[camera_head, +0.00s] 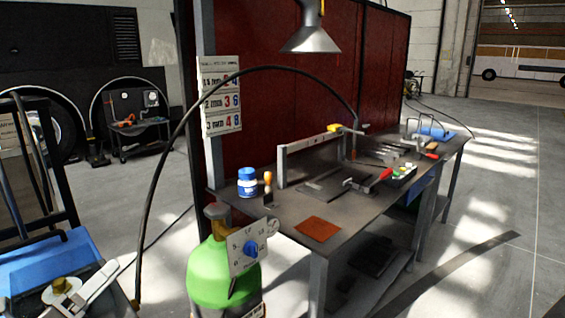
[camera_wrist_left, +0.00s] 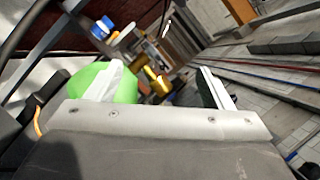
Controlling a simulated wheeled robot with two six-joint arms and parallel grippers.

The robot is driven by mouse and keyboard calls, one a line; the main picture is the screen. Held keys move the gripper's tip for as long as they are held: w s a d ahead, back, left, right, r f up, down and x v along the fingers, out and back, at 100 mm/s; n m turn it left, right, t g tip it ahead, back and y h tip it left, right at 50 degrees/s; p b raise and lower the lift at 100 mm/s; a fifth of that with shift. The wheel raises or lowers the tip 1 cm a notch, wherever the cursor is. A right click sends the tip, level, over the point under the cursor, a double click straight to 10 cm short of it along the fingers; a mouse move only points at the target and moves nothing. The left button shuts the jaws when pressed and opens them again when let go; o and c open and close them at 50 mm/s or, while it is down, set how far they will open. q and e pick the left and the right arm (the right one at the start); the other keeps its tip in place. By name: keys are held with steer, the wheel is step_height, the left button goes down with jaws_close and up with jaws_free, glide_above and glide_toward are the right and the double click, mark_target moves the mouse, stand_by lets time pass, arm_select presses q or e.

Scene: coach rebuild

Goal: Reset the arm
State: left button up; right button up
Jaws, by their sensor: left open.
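My left gripper (camera_head: 88,287) shows at the bottom left corner of the head view, low and left of the green gas cylinder (camera_head: 222,272). In the left wrist view my left gripper (camera_wrist_left: 160,82) has its two pale fingers spread wide, with nothing held between them. The green cylinder (camera_wrist_left: 124,88) shows behind the left finger there, and I cannot tell how far off it is. My right gripper is in neither view.
A dark workbench (camera_head: 290,215) bears a blue-and-white can (camera_head: 247,182), an orange-brown cloth (camera_head: 318,229) and clamps. A black hose (camera_head: 160,165) arches over from the bench. A red screen (camera_head: 270,110) stands behind. Open floor (camera_head: 500,215) lies to the right.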

arm_select(q)
steer(key=s+a+f+n+g+y, duration=0.3)
steer(key=s+f+n+y, duration=0.2)
steer(key=f+n+y, duration=0.5)
steer(key=s+a+f+n+g+y, duration=0.35)
steer(key=f+n, duration=0.55)
steer(key=n, duration=0.5)
steer(key=s+d+f+n+g+h, duration=0.1)
steer(key=s+d+f+n+g, duration=0.35)
steer(key=s, duration=0.45)
steer(key=s+d+f+n+g+h, duration=0.1)
steer(key=s+d+f+n+g, duration=0.25)
steer(key=s+f, duration=0.4)
step_height(320, 180, down, 18)
steer(key=s+a+g+p, duration=0.1)
steer(key=a+g+p, duration=0.1)
steer(key=p, duration=0.2)
steer(key=s+d+f+g+p, duration=0.1)
steer(key=s+f+p, duration=0.3)
steer(key=s+f, duration=0.8)
steer(key=s+h, duration=0.1)
steer(key=s, duration=0.2)
steer(key=shift+s+d+f+n, duration=0.25)
steer(key=shift+d+f+n, duration=0.1)
steer(key=shift+f+n, duration=0.05)
